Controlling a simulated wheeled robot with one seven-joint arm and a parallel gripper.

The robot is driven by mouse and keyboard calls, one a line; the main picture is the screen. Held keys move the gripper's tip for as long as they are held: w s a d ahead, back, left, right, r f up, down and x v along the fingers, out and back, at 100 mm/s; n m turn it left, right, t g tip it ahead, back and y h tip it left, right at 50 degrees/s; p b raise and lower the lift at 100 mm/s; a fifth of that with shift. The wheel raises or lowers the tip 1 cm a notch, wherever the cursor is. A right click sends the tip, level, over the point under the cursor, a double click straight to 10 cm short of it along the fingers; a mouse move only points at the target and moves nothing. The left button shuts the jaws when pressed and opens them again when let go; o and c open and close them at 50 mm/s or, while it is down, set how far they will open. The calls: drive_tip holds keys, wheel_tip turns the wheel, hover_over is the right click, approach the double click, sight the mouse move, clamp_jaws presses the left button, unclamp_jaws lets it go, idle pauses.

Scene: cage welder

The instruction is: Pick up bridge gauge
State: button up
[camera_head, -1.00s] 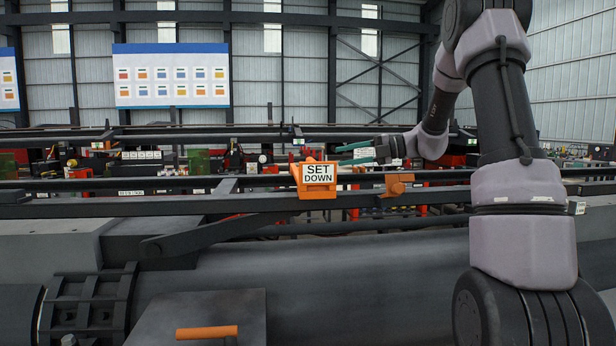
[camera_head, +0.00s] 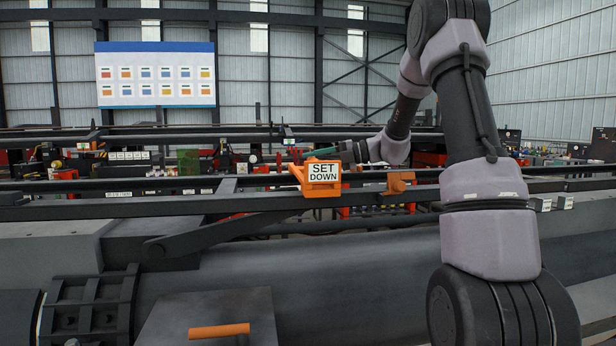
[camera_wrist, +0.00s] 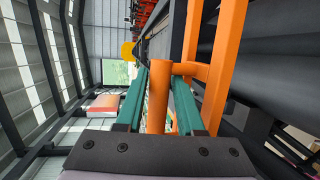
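An orange piece with a round bar (camera_wrist: 159,95) and a frame (camera_wrist: 228,60) fills the middle and right of the wrist view. I cannot tell for certain whether it is the bridge gauge. My gripper (camera_wrist: 161,78) has its two green fingers on either side of the round bar, with narrow gaps; firm contact does not show. In the head view an orange bracket with a SET DOWN sign (camera_head: 323,173) is on the dark rail. The green fingers of my gripper (camera_head: 322,155) are just behind it, partly hidden.
A smaller orange block (camera_head: 398,183) sits on the rail to the right. Long dark rails (camera_head: 120,205) run across in front of my arm. A plate with an orange handle (camera_head: 219,331) is low in front. A board (camera_head: 155,75) hangs on the back wall.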

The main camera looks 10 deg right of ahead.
clamp_jaws()
idle(1.3)
